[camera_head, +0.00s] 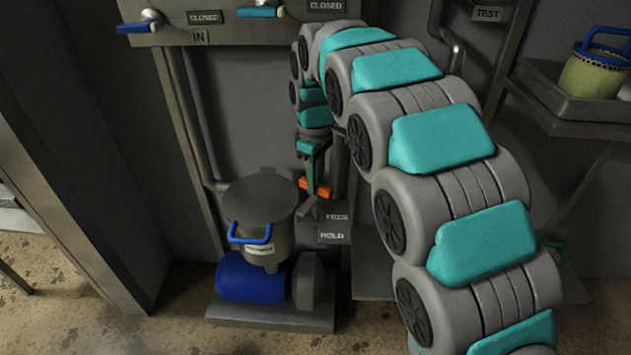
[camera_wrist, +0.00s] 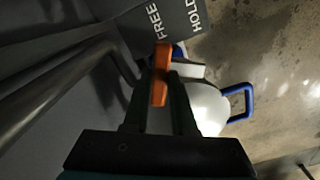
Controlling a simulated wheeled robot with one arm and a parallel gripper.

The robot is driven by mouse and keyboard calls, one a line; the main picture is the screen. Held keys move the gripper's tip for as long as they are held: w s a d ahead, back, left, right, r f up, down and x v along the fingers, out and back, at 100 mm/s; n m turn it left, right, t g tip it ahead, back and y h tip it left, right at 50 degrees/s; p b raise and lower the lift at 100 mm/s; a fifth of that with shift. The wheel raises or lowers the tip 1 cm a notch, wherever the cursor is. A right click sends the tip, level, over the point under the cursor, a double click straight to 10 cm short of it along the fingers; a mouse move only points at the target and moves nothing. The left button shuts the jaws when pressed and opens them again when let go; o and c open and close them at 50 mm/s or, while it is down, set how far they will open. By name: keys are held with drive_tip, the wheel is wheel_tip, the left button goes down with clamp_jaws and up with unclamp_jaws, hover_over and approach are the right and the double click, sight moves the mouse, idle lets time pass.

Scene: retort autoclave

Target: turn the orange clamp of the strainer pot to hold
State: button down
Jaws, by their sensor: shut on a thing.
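The strainer pot (camera_head: 262,215) is a grey lidded pot with a blue handle, standing above a blue motor housing at lower centre left. It also shows in the wrist view as a pale round body (camera_wrist: 207,106) with a blue handle. The orange clamp (camera_head: 316,188) is beside the pot's right side, above a plate (camera_head: 333,228) marked FREE and HOLD. In the wrist view the orange clamp (camera_wrist: 161,75) lies between the fingers of my gripper (camera_wrist: 162,72), which is shut on it. In that view the clamp's tip lies near FREE, with HOLD to its right.
A pipe (camera_wrist: 55,88) runs along the left in the wrist view. Blue-handled valves with CLOSED labels (camera_head: 204,17) sit on a panel at the top. A shelf (camera_head: 560,115) at the right bears a green pot with a blue handle (camera_head: 592,75). Floor at lower left is clear.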

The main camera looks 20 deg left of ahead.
drive_tip(key=m, duration=1.2)
idle(0.6)
drive_tip(key=c, duration=0.7)
unclamp_jaws()
drive_tip(key=shift+r, duration=0.1)
drive_tip(key=shift+r, duration=3.8)
